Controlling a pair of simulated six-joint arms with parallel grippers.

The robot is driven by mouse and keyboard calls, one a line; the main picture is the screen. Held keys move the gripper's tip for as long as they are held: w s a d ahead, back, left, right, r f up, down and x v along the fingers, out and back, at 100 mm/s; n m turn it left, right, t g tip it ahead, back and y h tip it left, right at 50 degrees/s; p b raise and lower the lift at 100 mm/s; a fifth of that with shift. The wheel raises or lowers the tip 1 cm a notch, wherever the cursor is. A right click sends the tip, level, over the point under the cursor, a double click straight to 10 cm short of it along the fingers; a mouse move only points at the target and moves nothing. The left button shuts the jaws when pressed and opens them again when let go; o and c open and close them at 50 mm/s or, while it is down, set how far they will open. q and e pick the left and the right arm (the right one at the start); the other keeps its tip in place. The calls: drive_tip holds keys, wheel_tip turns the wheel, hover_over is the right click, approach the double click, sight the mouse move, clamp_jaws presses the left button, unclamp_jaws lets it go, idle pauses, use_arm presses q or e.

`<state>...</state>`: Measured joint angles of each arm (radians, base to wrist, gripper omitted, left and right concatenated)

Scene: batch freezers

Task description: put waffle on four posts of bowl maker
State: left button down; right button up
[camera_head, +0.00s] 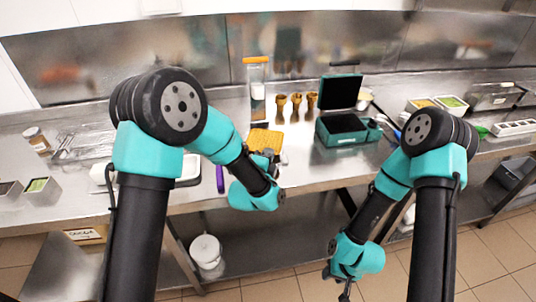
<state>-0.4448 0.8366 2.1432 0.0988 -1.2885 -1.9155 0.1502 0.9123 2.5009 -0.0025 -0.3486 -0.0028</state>
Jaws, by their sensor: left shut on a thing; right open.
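A golden square waffle (264,139) shows at the middle of the steel counter, at the tip of my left gripper (268,158). The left gripper is shut on its near edge. My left arm partly hides the jaws, and I cannot tell whether the waffle touches the counter. My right gripper (341,286) hangs low in front of the counter, open and away from the waffle. I cannot make out a bowl maker with four posts for certain. A teal appliance (342,139) with a raised black lid stands right of the waffle.
Several brown cone-shaped pieces (296,103) stand behind the waffle, beside a clear container with an orange lid (256,85). A purple-handled tool (220,179) and a white tray (190,168) lie left of it. A white bucket (206,252) is below the counter.

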use_arm(q)
drive_tip(key=shift+f, duration=0.25)
drive_tip(key=c, duration=1.2)
unclamp_jaws()
drive_tip(key=shift+s, duration=0.15)
